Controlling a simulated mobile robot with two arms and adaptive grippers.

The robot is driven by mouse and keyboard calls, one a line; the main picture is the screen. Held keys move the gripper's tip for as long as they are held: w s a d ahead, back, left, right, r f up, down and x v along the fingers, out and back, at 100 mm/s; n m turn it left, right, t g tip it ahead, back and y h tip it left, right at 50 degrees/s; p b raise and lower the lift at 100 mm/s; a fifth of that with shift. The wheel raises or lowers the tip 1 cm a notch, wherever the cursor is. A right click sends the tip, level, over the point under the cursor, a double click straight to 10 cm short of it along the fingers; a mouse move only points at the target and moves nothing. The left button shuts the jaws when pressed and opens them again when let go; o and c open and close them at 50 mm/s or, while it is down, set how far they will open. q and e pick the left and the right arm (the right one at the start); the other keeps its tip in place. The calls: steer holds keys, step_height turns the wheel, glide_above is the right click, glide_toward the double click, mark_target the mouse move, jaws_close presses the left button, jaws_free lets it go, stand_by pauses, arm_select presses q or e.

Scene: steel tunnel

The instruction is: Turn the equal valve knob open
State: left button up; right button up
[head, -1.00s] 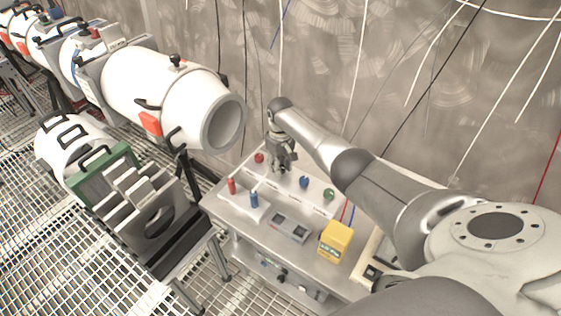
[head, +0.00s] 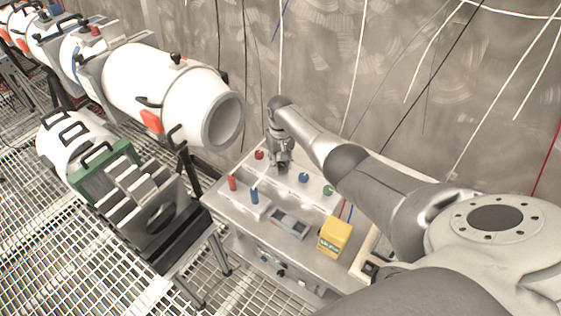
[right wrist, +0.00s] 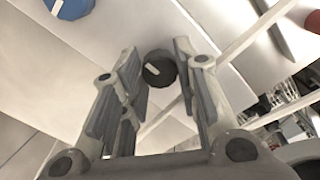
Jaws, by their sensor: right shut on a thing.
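A small black knob (right wrist: 158,72) with a short white mark shows in the right wrist view, between my fingertips. My right gripper (right wrist: 162,66) is shut on it, pointing down at the bench panel. The blue knob also shows at the top left of the right wrist view (right wrist: 72,6). My left gripper is not in view.
The metal bench (head: 222,197) also bears a red cylinder (head: 233,183), a blue cylinder (head: 254,195), a grey device (head: 289,223) and a yellow box (head: 335,236). A large white tube (head: 150,85) lies to the left. The wall is close behind.

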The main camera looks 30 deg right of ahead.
mark_target(280, 163)
steer(key=o, duration=1)
steer(key=shift+w, duration=0.1)
step_height(280, 163, up, 12)
stand_by(0.5)
